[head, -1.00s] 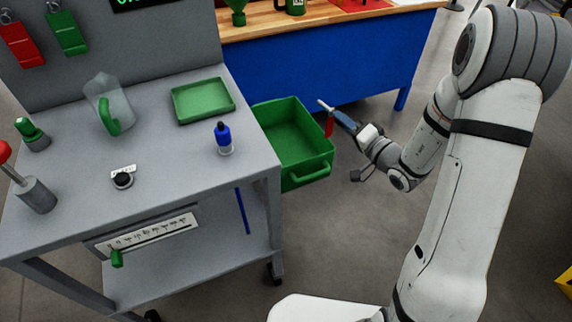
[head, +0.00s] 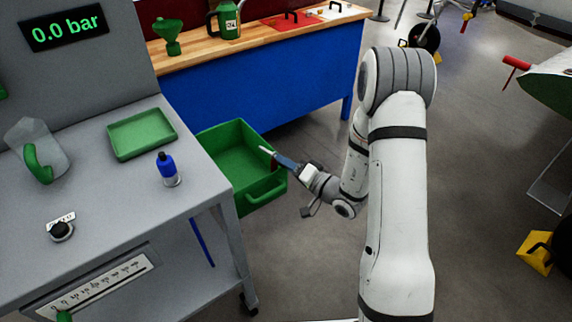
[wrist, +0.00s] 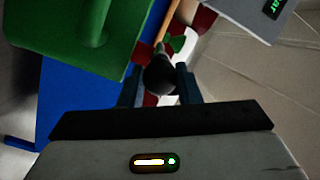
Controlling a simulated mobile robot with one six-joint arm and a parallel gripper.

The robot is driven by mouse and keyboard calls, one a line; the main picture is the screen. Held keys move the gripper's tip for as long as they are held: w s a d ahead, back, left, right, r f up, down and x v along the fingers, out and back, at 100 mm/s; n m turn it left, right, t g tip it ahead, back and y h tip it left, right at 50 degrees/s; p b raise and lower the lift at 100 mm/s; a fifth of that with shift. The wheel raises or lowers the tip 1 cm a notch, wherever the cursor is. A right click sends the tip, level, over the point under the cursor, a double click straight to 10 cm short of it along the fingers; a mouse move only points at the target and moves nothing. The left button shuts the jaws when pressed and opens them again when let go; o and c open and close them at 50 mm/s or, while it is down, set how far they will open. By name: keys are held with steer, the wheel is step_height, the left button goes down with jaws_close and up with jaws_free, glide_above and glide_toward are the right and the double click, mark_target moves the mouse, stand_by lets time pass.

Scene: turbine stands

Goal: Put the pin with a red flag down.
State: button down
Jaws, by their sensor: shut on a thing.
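The pin with a red flag (head: 266,151) is held in my gripper (head: 279,160). Its pale end points up and left, and only a little of the red flag shows below it. In the head view it appears at the right rim of the green open drawer (head: 240,160); I cannot tell whether it is over the drawer or beside it. In the wrist view my gripper (wrist: 160,85) is shut on a dark, rounded part of the pin (wrist: 160,74), with bits of red around it.
A blue bench (head: 265,90) with a wooden top stands behind. Open floor lies to the right, with a yellow chock-like object (head: 536,252).

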steer(key=shift+f+b, duration=0.55)
steer(key=shift+b, duration=0.5)
steer(key=c, duration=1.3)
jaws_free()
steer(key=shift+s, duration=0.1)
steer(key=shift+c, duration=0.2)
steer(key=shift+r+p, duration=0.6)
steer(key=shift+p, duration=0.55)
steer(key=v, duration=1.2)
steer(key=s+a+r+n+g+h+p, duration=0.1)
steer(key=s+a+r+n+g+p, duration=0.25)
steer(key=s+r+g, duration=0.4)
steer(key=s+a+r+n+g+h+p, duration=0.1)
steer(key=s+a+r+n+g+p, duration=0.1)
steer(key=s+a+r+g+p, duration=0.45)
steer(key=s+d+r+m+t+h+p, duration=0.1)
steer(key=s+d+r+t+h+p, duration=0.1)
steer(key=d+r+h, duration=0.3)
steer(key=s+d+r+m+t+h+p, duration=0.2)
steer(key=d+r+h, duration=0.4)
steer(key=r, duration=0.5)
steer(key=shift+d+t+p, duration=0.3)
steer(key=shift+d+p, duration=0.35)
steer(key=shift+d, duration=0.5)
